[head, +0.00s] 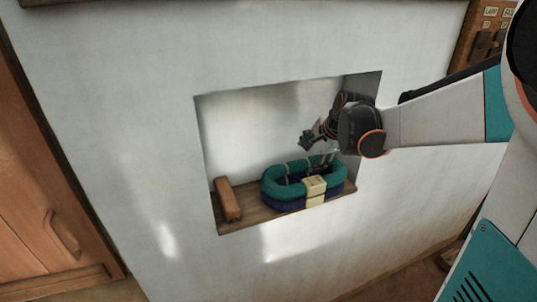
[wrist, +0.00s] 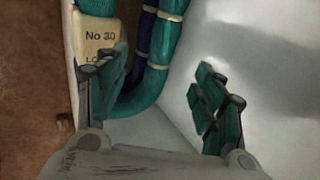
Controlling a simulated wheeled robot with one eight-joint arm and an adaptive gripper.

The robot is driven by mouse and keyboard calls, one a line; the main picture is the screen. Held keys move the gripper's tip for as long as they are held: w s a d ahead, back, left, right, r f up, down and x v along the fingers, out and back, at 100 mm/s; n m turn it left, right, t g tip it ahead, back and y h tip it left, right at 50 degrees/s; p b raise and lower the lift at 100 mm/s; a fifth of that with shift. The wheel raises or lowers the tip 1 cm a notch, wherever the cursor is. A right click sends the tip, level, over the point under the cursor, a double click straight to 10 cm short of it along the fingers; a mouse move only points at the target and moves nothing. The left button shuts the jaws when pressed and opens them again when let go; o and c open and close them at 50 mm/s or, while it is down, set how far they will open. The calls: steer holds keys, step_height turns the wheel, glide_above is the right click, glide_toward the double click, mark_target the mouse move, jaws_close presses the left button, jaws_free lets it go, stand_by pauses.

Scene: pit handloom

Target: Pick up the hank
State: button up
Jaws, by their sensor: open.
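The hank (head: 275,181) is an oval ring of thick yarn, teal on top and dark blue below, tied with pale bands. It lies in a wall niche with a cream label (head: 315,186) on its front. In the wrist view the hank (wrist: 150,92) passes beyond my left finger, and its label (wrist: 97,38) reads "No 30". My gripper (head: 318,148) is open and empty, just above the back right of the hank. In the wrist view my gripper (wrist: 162,100) has its fingers wide apart; I cannot tell whether the left one touches the hank.
A brown wooden block (head: 228,200) stands at the left of the niche's wooden shelf (head: 250,217). The niche walls (head: 240,125) enclose the back and sides. A wooden cabinet (head: 40,200) is at far left. The air above the hank's left part is free.

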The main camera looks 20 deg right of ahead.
mark_target(301, 163)
steer(key=b+x, duration=0.2)
steer(key=x, duration=0.8)
steer(key=shift+w+f, duration=0.2)
steer(key=shift+w, duration=0.2)
steer(key=c, duration=1.2)
